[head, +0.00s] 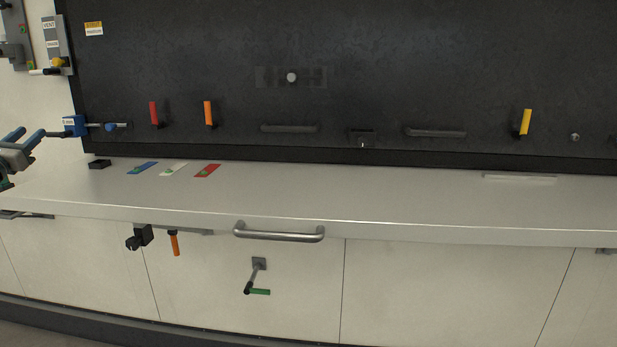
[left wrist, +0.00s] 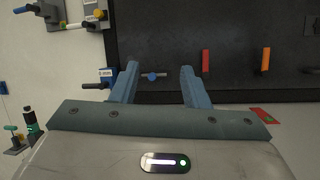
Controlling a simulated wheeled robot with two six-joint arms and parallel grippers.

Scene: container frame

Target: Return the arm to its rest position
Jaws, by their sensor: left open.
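My left gripper (head: 30,135) is at the left edge of the head view, in front of the white wall and left of the black panel. Its two blue fingers are apart with nothing between them. In the left wrist view the open fingers (left wrist: 158,69) point toward the lower left part of the black panel. A small blue handle (left wrist: 152,77) shows in the gap between them, on the panel beyond. Most of my left arm is outside the head view. My right gripper is in neither view.
The black panel (head: 400,60) carries red (head: 154,112), orange (head: 208,112) and yellow (head: 526,121) handles. A blue block (head: 74,126) sits at its lower left corner, close to my left gripper. The grey worktop (head: 370,200) is mostly clear, with coloured cards at left.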

